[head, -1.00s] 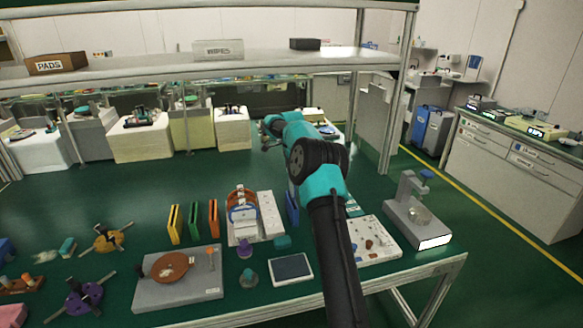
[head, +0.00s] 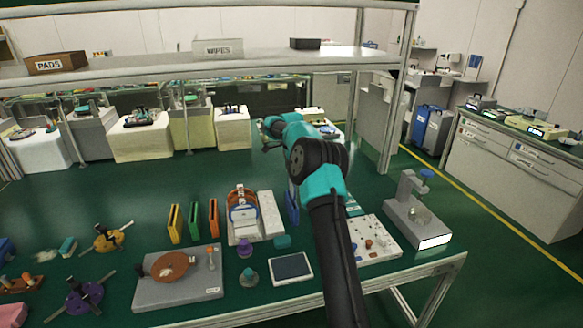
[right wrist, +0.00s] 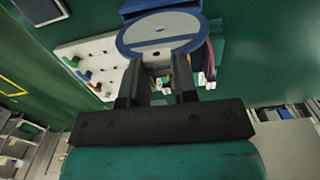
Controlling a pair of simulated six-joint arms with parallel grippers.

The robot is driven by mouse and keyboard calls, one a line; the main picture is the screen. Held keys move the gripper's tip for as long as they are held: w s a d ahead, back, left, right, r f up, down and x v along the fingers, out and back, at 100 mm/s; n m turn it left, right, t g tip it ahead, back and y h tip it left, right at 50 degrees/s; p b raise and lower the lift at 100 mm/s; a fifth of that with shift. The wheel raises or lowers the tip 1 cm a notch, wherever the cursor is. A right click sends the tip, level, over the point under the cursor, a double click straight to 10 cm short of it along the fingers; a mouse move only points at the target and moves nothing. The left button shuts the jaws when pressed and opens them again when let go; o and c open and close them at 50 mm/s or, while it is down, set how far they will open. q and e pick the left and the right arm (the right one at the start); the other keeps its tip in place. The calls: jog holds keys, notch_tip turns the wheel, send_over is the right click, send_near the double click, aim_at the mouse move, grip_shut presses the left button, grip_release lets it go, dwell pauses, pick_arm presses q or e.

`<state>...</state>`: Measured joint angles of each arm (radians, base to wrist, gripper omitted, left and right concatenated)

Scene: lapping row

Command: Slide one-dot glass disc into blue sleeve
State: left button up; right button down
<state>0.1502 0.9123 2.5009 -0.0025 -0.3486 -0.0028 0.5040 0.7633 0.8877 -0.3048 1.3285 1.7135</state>
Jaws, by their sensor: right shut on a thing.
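In the right wrist view my right gripper (right wrist: 155,88) is shut on a pale grey-blue glass disc (right wrist: 160,30) with a blue rim. One dark dot shows near the edge that it grips. A blue block-like thing shows behind the disc at the top of that view; I cannot tell if it touches the disc. In the head view the blue sleeve (head: 292,208) stands upright on the green bench, right of the white machine and partly hidden by my right arm. The disc and right gripper are hidden there. My left gripper is not in view.
Yellow, green and orange sleeves (head: 213,218) stand left of the white machine (head: 254,215). A white pegged board (head: 372,240) and a grey gauge stand (head: 415,210) are to the right. A tablet (head: 291,269) and a grey plate (head: 180,290) lie in front.

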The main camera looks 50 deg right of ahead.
aim_at(291, 186)
jog(key=shift+f, duration=4.5)
jog(key=c, duration=0.8)
grip_release()
jog(key=shift+r, duration=0.1)
notch_tip(291, 186, up, 17)
jog(key=shift+r, duration=0.1)
dwell(0.8)
